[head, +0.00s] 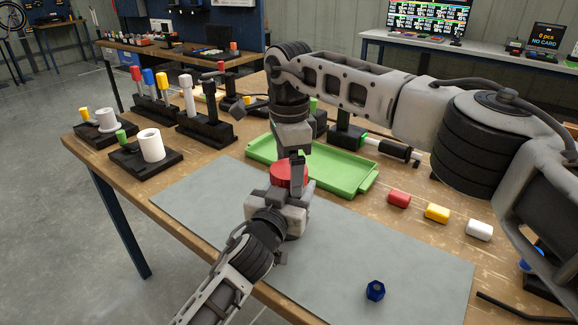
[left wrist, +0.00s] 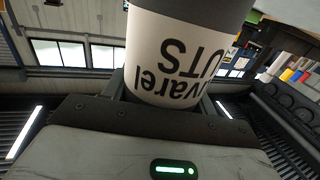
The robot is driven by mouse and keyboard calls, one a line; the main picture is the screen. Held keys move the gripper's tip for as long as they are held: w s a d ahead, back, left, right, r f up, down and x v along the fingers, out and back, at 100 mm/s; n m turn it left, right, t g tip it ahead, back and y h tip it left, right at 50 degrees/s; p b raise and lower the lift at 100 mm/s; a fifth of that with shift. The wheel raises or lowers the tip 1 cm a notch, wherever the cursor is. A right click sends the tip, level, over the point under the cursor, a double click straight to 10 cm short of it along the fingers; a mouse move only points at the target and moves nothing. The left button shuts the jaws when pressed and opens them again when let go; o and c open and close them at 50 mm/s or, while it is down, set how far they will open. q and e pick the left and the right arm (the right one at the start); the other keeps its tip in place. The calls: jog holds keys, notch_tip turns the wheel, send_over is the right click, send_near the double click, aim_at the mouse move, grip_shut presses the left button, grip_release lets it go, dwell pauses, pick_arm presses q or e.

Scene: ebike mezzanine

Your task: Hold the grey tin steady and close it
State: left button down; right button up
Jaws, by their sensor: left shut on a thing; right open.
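The grey tin (left wrist: 180,60) is close up in the left wrist view, with a white label and printed letters upside down. My left gripper (head: 283,203) is shut on it above the grey mat; in the head view the grippers hide most of the tin. A round red lid (head: 282,173) shows just above my left gripper. My right gripper (head: 296,172) points down from above at the lid, open, with a finger in front of it. I cannot tell whether the fingers touch the lid or how it sits on the tin.
A green tray (head: 349,184) lies behind the grippers. Red (head: 399,199), yellow (head: 437,212) and white (head: 479,229) cylinders lie to the right. A blue nut (head: 375,290) lies on the grey mat (head: 425,270). Black stands (head: 147,163) with coloured parts stand at the left. The front mat is mostly clear.

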notch_tip(320, 180, up, 4)
jog(key=shift+r, duration=0.2)
jog(key=shift+c, duration=0.5)
jog(key=shift+r+n, duration=0.4)
jog(key=shift+r, duration=0.05)
jog(key=shift+r+n, duration=1.25)
jog(key=shift+n, duration=0.15)
jog(key=shift+f, duration=4)
